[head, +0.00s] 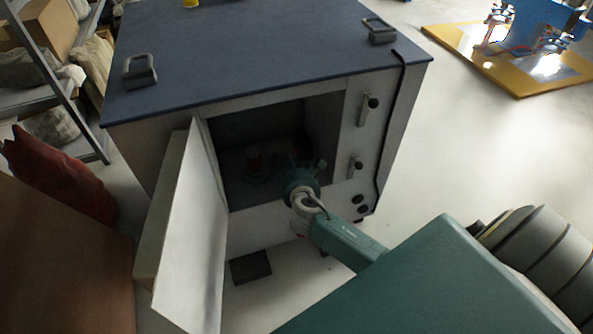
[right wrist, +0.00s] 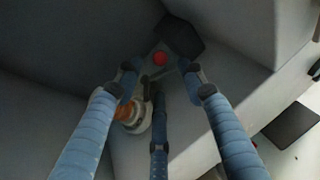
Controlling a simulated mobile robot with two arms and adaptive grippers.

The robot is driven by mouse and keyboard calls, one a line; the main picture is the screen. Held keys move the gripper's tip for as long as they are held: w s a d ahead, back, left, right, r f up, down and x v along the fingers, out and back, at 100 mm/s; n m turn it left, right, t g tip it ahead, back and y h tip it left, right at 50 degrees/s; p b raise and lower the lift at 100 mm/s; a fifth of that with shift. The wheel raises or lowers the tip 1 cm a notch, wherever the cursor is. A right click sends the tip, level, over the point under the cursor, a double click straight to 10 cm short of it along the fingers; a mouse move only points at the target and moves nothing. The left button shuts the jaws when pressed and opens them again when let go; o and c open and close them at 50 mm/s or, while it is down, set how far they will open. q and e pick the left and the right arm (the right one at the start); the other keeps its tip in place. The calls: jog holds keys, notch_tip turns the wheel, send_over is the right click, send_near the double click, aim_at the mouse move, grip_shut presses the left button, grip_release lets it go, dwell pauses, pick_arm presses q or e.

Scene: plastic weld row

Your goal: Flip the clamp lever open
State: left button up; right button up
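My right gripper (right wrist: 160,77) has blue fingers, spread open with nothing between them. In the head view my right gripper (head: 302,163) reaches through the front opening of the cabinet (head: 262,88). A red round knob (right wrist: 160,58) on a grey plate lies just beyond the fingertips in the right wrist view; it may be the clamp lever's end, but I cannot tell the lever's position. An orange and white round part (right wrist: 127,114) is beside and partly behind the left finger. A reddish upright part (head: 254,158) shows dimly inside the cabinet. My left gripper is not in view.
The white cabinet door (head: 187,235) stands open at the left of the opening. A dark block (right wrist: 183,40) sits behind the red knob. Handles and knobs (head: 360,203) are on the cabinet's right front.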

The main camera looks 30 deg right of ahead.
jog(key=v, duration=0.5)
